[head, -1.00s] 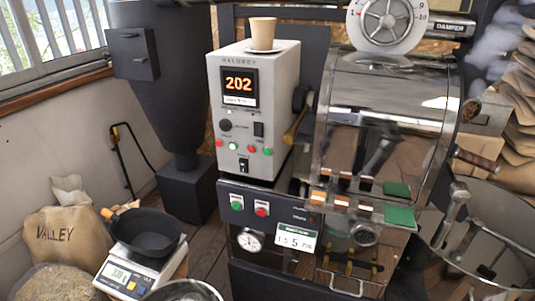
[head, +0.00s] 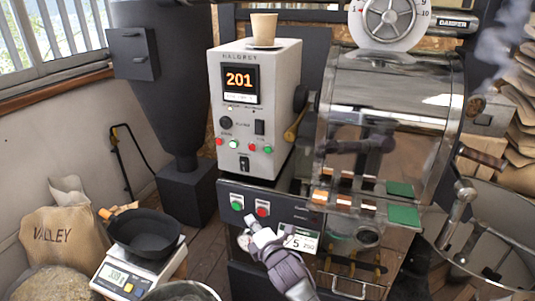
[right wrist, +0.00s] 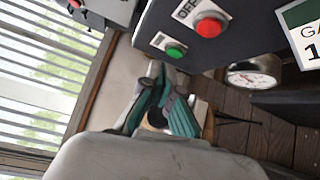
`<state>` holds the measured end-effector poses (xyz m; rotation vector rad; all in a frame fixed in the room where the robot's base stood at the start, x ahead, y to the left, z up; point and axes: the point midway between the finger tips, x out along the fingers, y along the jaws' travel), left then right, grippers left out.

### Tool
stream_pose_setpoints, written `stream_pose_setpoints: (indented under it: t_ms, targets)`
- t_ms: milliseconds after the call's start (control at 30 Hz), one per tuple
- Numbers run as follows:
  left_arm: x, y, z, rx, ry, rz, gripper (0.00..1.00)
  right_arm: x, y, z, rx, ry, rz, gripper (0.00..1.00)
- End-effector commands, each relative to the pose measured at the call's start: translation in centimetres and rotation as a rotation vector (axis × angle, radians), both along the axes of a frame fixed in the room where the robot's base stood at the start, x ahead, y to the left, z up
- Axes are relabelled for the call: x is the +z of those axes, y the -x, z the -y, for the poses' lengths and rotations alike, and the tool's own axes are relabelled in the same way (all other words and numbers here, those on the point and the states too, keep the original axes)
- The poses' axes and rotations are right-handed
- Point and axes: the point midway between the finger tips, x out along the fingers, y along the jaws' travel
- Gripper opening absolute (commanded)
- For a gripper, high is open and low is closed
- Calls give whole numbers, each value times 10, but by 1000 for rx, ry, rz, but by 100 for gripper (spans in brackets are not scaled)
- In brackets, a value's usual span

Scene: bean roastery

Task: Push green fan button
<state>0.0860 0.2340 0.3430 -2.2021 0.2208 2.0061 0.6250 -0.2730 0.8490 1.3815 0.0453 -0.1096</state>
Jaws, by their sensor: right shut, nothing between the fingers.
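A green button (head: 237,205) sits on a white label on the dark lower panel of the roaster, left of a red button (head: 263,211). In the right wrist view the green button (right wrist: 175,50) is just beyond my fingertips, and the red button (right wrist: 209,25) has "OFF" beside it. My right gripper (head: 246,232) is shut and empty, just below the two buttons. It also shows in the right wrist view (right wrist: 160,88), its tips apart from the green button in the picture. My left gripper is not in view.
The grey control box (head: 250,60) above reads 201 and has small red and green buttons. A tag (head: 303,241) hangs right of my gripper. A scale (head: 125,277) with a black pan (head: 147,235) stands at the lower left.

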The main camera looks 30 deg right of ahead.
Motion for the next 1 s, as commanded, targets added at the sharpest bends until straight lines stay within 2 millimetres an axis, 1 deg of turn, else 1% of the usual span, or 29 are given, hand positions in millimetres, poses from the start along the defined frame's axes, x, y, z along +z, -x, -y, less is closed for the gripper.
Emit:
stream_pose_setpoints:
  t_ms: [33, 67, 100, 200, 300, 333, 400, 500, 833, 1000]
  targets:
    - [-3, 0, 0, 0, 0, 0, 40, 33, -4, 2, 1, 68, 64, 0]
    - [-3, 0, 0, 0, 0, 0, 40, 50, -5, 3, 0, 109, 95, 0]
    - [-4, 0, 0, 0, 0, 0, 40, 72, -6, 4, -3, 159, 135, 0]
    - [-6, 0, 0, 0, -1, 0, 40, 116, -4, 7, -17, 267, 216, 0]
    - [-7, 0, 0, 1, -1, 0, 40, 145, -1, 8, -31, 340, 268, 0]
    - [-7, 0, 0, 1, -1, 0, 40, 151, 0, 8, -35, 355, 278, 0]
    - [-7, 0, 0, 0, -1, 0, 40, 160, 1, 8, -40, 378, 293, 0]
    - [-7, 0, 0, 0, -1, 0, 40, 164, 2, 9, -43, 390, 301, 0]
    - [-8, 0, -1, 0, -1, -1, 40, 163, 1, 10, -41, 389, 299, 0]
    - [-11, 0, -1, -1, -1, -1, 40, 162, -8, 19, -42, 391, 300, 0]
